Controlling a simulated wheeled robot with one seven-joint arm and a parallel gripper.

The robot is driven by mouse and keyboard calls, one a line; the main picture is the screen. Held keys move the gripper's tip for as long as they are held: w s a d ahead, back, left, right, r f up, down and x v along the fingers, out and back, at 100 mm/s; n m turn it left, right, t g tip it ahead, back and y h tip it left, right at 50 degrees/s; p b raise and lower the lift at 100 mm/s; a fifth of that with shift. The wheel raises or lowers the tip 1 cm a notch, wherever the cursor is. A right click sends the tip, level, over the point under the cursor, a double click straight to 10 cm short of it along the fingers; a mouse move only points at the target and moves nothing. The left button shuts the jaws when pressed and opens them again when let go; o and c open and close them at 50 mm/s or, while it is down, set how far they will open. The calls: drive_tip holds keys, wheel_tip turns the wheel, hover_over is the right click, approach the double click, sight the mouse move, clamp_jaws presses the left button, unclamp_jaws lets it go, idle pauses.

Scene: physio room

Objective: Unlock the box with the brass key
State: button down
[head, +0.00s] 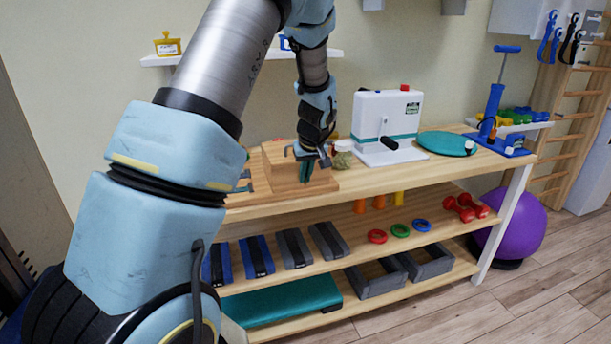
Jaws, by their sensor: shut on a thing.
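The wooden box (283,178) stands on the top board of the bench, left of the white machine. My gripper (306,170) is at the front right part of the box, pointing down. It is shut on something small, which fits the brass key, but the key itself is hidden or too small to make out. I cannot tell whether the key sits in a lock. The lock is not visible behind my fingers, and my arm hides the left end of the bench top.
A white machine (386,127) with a crank, a teal disc (447,144) and a blue stand (495,125) are on the bench to the right. A small greenish lump (343,160) lies close right of my gripper. Lower shelves hold weights, rings and dumbbells (466,208).

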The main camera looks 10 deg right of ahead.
drive_tip(key=shift+d, duration=0.1)
drive_tip(key=m+y+b, duration=0.1)
drive_tip(key=y, duration=0.3)
drive_tip(key=d+f+m+y+b, duration=0.1)
drive_tip(key=y, duration=0.3)
drive_tip(key=d+m+y+b, duration=0.1)
drive_tip(key=y, duration=0.3)
drive_tip(key=shift+w+f+g+y, duration=0.1)
drive_tip(key=shift+f+g+y, duration=0.2)
drive_tip(key=shift+f, duration=0.1)
drive_tip(key=shift+f+m+y+b, duration=0.2)
drive_tip(key=shift+m+y+b, duration=0.2)
drive_tip(key=shift+y+b, duration=1.2)
drive_tip(key=shift+y, duration=0.1)
drive_tip(key=c, duration=1)
unclamp_jaws()
drive_tip(key=shift+r, duration=0.1)
